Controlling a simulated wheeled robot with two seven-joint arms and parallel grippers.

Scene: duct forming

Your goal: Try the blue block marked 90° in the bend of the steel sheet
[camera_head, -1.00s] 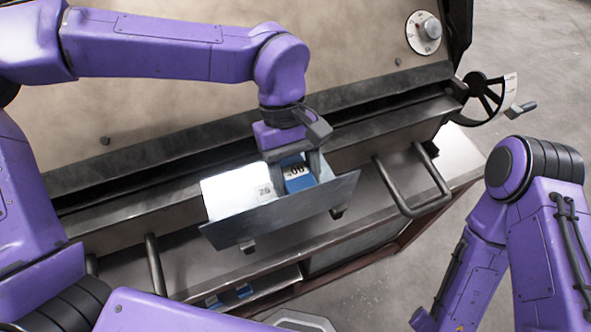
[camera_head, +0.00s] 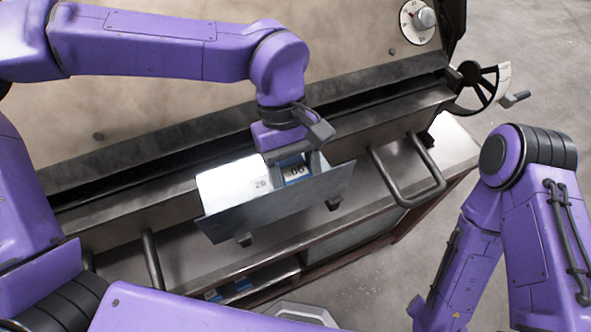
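The steel sheet (camera_head: 235,185) is bent, with one flange lying back toward the machine and a front flange (camera_head: 280,208) standing up along the near side. A small dark marking shows on its back flange. The blue block (camera_head: 294,172), with a white label that reads upside down, is in the bend at the sheet's right part. My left gripper (camera_head: 293,158) comes down from above with its fingers on either side of the block and is shut on it. The front flange hides the block's lower part, so its contact with the sheet cannot be seen. My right gripper is out of view.
The bending machine (camera_head: 150,165) has two bar handles (camera_head: 405,180) at its front, a dial (camera_head: 418,20) and a handwheel (camera_head: 478,88) at the right. Blue items (camera_head: 238,286) lie on a shelf below. The ledge beside the right handle is clear.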

